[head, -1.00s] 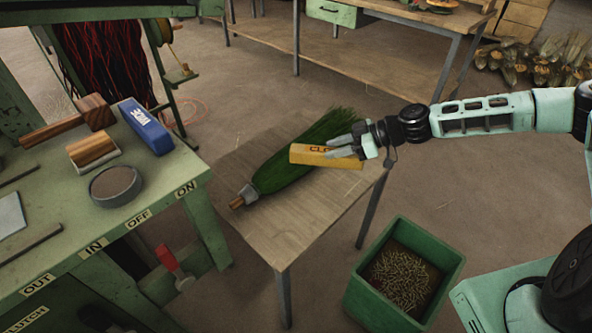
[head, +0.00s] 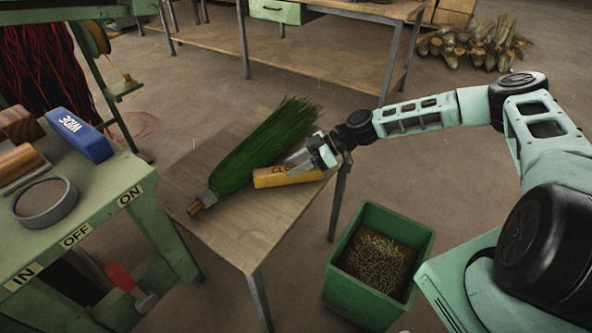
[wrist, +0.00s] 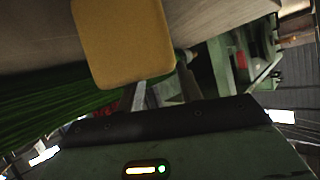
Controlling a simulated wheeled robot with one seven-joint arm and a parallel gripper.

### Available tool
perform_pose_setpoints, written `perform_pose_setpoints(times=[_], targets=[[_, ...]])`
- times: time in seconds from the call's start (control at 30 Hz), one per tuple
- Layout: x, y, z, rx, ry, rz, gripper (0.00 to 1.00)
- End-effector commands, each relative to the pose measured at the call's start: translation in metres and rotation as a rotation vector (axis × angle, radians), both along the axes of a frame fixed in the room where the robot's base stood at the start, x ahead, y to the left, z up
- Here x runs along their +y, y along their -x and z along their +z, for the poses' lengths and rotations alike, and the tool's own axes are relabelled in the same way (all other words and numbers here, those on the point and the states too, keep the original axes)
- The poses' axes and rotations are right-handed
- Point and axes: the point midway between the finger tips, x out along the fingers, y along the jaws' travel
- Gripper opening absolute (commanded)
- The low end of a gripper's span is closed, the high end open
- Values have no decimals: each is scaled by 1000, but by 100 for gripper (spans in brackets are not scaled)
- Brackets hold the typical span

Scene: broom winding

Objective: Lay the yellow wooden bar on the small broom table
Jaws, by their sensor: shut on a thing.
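The yellow wooden bar (head: 274,177) is in my gripper (head: 312,160), which is shut on its right end. The bar is over the right part of the small broom table (head: 222,232), close to its top; I cannot tell whether it touches. A green broom head (head: 262,147) lies across the table, just left of and behind the bar. In the wrist view the yellow bar (wrist: 122,40) fills the upper middle, with the table top behind it and green bristles (wrist: 40,118) at the left.
The green machine bench (head: 95,215) at the left holds a blue block (head: 79,135) and a grey ring (head: 45,202). A wooden workbench (head: 300,55) is behind. The table's front part is bare.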

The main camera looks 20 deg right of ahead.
Motion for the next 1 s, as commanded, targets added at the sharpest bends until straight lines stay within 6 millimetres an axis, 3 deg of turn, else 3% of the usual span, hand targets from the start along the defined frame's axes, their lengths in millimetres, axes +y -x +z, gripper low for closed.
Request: perform_pose_setpoints(times=[0.23,0.27,0.33,0.7,1.0], targets=[[0,-1,-6,-1,0,-2,0],[0,0,-7,-1,1,-2,39],[0,-1,-7,-1,1,-2,58],[-5,0,-4,-2,2,-3,59],[-52,6,20,-2,2,-5,59]])
